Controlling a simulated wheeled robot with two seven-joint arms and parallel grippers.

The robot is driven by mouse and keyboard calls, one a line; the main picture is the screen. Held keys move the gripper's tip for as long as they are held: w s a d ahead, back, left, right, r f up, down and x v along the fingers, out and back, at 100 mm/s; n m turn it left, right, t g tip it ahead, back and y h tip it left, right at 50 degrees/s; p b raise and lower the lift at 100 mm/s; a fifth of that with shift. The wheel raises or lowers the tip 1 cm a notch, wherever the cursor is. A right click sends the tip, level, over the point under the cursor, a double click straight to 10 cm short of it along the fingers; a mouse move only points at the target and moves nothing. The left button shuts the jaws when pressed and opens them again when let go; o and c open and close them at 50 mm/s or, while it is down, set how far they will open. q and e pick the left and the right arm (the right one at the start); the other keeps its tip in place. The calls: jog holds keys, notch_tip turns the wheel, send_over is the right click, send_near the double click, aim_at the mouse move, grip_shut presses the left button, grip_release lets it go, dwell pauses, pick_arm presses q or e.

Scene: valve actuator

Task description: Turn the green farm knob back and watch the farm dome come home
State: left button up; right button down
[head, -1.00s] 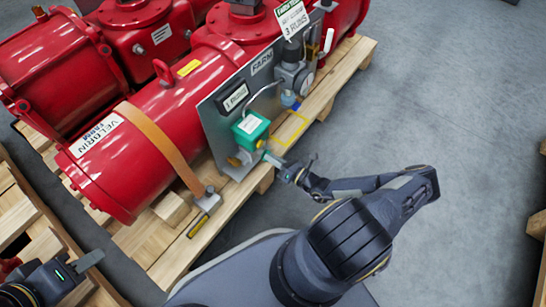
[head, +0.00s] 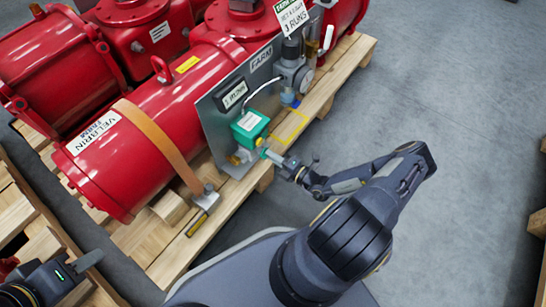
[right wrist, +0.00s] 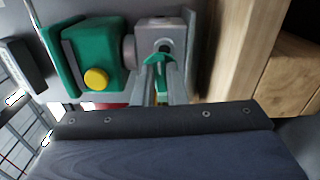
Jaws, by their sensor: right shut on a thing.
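The green knob (right wrist: 156,60) sits on a grey metal valve block (right wrist: 160,35) in the right wrist view, with the fingers of my right gripper (right wrist: 160,80) closed on it. In the head view my right gripper (head: 268,155) reaches the panel's lower edge, just right of the green box (head: 250,125); the knob is small and mostly hidden there. The FARM panel (head: 213,125) stands against the red cylinder. My left gripper (head: 88,260) is at the lower left, away from the panel; its jaw opening is unclear. I cannot clearly pick out the farm dome.
The red actuator (head: 150,125) lies strapped on a wooden pallet (head: 225,205). A yellow-outlined square (head: 290,126) marks the pallet beside the panel. The green box has a yellow button (right wrist: 95,79). Grey floor (head: 450,90) to the right is clear.

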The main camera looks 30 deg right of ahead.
jog(key=shift+m, duration=0.6)
